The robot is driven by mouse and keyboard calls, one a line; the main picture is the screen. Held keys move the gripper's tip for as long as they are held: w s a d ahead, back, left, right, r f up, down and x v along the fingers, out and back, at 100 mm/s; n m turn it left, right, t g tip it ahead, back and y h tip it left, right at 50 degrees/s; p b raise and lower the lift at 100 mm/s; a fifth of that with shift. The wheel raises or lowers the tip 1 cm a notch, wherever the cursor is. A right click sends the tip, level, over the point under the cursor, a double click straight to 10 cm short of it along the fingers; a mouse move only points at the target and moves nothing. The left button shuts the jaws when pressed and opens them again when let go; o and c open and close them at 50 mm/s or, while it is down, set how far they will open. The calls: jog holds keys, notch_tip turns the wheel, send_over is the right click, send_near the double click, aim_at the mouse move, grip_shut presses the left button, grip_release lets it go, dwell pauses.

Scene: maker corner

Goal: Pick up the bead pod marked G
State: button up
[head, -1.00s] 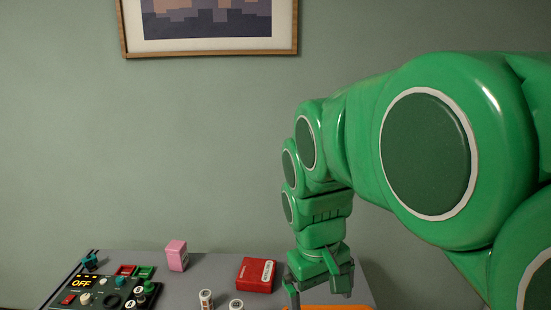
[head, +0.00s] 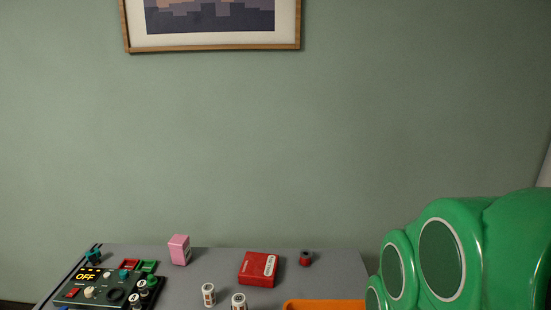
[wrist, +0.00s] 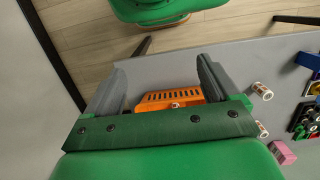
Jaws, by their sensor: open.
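Two white cylindrical pods with printed labels stand near the table's front in the head view, one at the left (head: 208,294) and one at the right (head: 239,302). The wrist view shows two white pods to the right of my fingers, an upper one (wrist: 263,91) and a lower one (wrist: 262,129). A small pale object (wrist: 176,105) shows at the orange crate between my fingers. I cannot read a G on any of them. My gripper (wrist: 162,68) is open, with nothing held between its fingers. It is out of the head view.
An orange crate (head: 322,304) is at the table's front right. A red box (head: 258,268), a dark red spool (head: 306,258) and a pink block (head: 179,250) stand behind. A control panel (head: 86,290) fills the left. Grey table (head: 215,265) is bare between them.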

jog(key=shift+c, duration=1.3)
jog(key=w+a+f+m+g+y, duration=0.25)
jog(key=w+a+f+y, duration=0.2)
jog(key=w+a, duration=0.5)
jog(key=w+a+f+m+g+y, duration=0.1)
jog(key=w+a+f+m+y, duration=0.35)
jog(key=a, duration=0.75)
jog(key=w+a+f+m+y, duration=0.1)
jog(key=w+a+f+m, duration=0.1)
jog(key=w+f, duration=0.2)
jog(key=w+a+f+m+t+y, duration=0.1)
jog(key=w+a+f+m, duration=0.2)
jog(key=f, duration=0.2)
jog(key=w+a+f+m+y, duration=0.2)
jog(key=w+f, duration=0.2)
jog(key=f, duration=0.1)
jog(key=shift+w+a+f+m, duration=0.25)
jog(key=shift+w+f+m, duration=0.05)
jog(key=shift+w+f, duration=0.05)
jog(key=shift+w+x, duration=0.15)
jog(key=shift+x, duration=1.15)
jog(key=shift+w+x, duration=0.15)
jog(key=shift+x, duration=1.15)
jog(key=shift+w+x, duration=0.2)
jog(key=shift+x, duration=1.1)
jog(key=shift+a+f, duration=0.1)
jog(key=shift+c, duration=0.3)
jog(key=c, duration=1)
